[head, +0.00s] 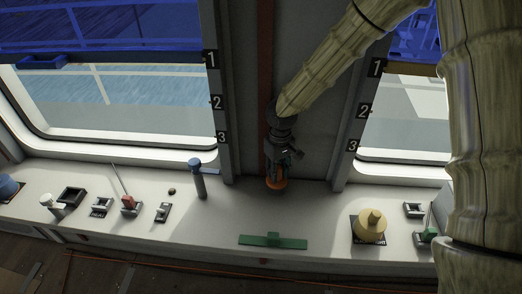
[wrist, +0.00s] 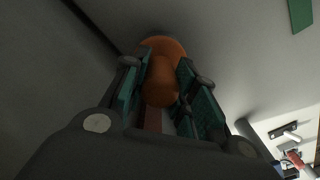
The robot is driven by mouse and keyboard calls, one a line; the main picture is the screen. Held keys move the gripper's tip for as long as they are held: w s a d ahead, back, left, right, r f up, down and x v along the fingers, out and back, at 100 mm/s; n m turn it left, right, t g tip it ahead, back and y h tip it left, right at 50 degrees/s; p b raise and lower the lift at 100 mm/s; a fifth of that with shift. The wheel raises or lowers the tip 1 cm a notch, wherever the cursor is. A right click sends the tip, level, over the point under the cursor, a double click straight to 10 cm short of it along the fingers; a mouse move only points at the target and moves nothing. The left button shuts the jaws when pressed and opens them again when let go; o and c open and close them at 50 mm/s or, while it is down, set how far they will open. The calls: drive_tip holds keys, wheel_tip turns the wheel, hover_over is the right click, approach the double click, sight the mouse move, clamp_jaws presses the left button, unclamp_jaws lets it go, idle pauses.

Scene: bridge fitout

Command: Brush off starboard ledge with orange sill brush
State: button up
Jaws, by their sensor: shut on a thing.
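The orange sill brush (head: 277,183) is in my gripper (head: 281,168), just above or at the back of the white ledge (head: 225,215), between the two windows. In the wrist view the orange brush (wrist: 162,80) sits between the two teal-padded fingers of my gripper (wrist: 168,95), which are shut on it. Its rounded orange end lies against or near the pale ledge surface; I cannot tell whether it touches. Its underside is hidden.
A blue-topped post (head: 199,178) stands left of my gripper. A yellow knobbed piece (head: 370,226) is to the right. Small levers and switches (head: 128,204) line the left. Bare ledge lies between.

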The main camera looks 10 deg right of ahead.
drive_tip(key=shift+w+a+f, duration=0.1)
drive_tip(key=shift+a, duration=0.4)
drive_tip(key=shift+w+a, duration=0.3)
drive_tip(key=shift+a, duration=0.6)
drive_tip(key=shift+w+a, duration=0.25)
drive_tip(key=shift+a, duration=0.65)
drive_tip(key=shift+w+a+r+p, duration=0.1)
drive_tip(key=shift+r+p, duration=0.25)
drive_tip(key=shift+r, duration=0.05)
wheel_tip(320, 180, up, 8)
drive_tip(key=p, duration=0.4)
drive_tip(key=shift+f+p, duration=0.2)
drive_tip(key=shift+p, duration=0.15)
